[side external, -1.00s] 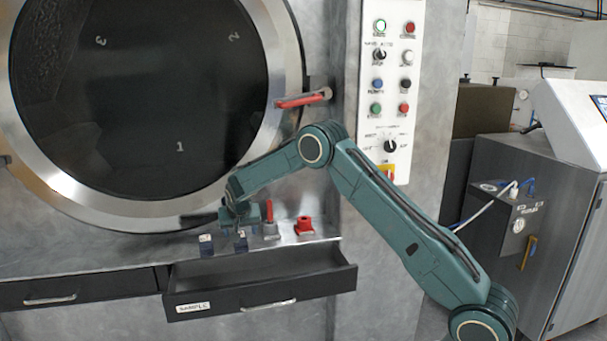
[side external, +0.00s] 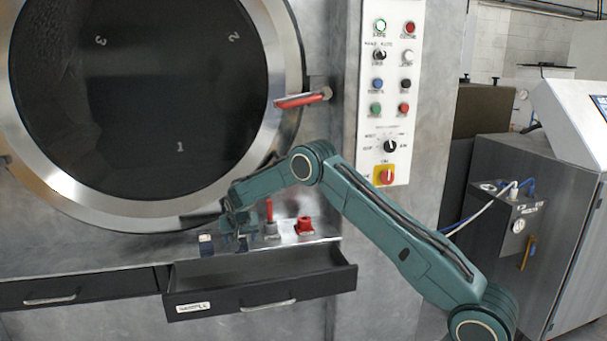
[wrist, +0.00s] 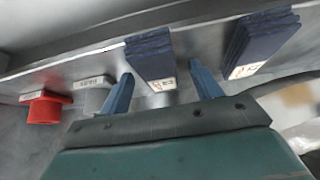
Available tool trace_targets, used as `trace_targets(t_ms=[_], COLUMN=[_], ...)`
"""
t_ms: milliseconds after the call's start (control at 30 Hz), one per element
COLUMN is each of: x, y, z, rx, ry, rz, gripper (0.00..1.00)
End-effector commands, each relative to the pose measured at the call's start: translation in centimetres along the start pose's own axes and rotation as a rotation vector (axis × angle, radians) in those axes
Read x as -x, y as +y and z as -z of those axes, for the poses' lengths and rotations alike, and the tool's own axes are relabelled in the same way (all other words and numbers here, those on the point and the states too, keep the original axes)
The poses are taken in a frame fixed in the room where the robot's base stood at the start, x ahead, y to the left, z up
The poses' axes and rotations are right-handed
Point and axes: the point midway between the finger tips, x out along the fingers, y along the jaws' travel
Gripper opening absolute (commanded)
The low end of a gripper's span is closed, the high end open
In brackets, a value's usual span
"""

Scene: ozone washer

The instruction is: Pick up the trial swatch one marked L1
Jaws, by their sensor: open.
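Two folded dark blue swatches with white tags stand on the steel ledge. The left one (side external: 206,246) is clear of my arm in the side view and is at the right in the wrist view (wrist: 258,40). The other swatch (wrist: 149,55) is between my fingertips in the wrist view. Its tag (wrist: 161,84) is too small to read surely, so I cannot tell which swatch is L1. My gripper (side external: 240,238) is open, its fingers (wrist: 161,72) on either side of this second swatch. In the side view my gripper mostly hides it.
A red-handled valve (side external: 269,215) and a red knob (side external: 305,226) stand on the ledge right of my gripper. Below, an open drawer marked SAMPLE (side external: 260,283) juts out. The large round washer door (side external: 140,100) is behind, with a red door handle (side external: 302,99).

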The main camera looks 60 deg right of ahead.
Motion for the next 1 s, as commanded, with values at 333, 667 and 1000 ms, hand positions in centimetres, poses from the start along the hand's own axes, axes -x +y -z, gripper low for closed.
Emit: trace_targets(t_ms=[333, 667, 1000], x=[0.0, 0.1, 1.8], y=[0.0, 0.0, 0.0], z=[0.0, 0.1, 1.2], rx=[0.0, 0.0, -0.001], ry=[0.0, 0.0, 0.002], rz=[0.0, 0.0, 0.001], gripper=[0.23, 0.15, 0.15])
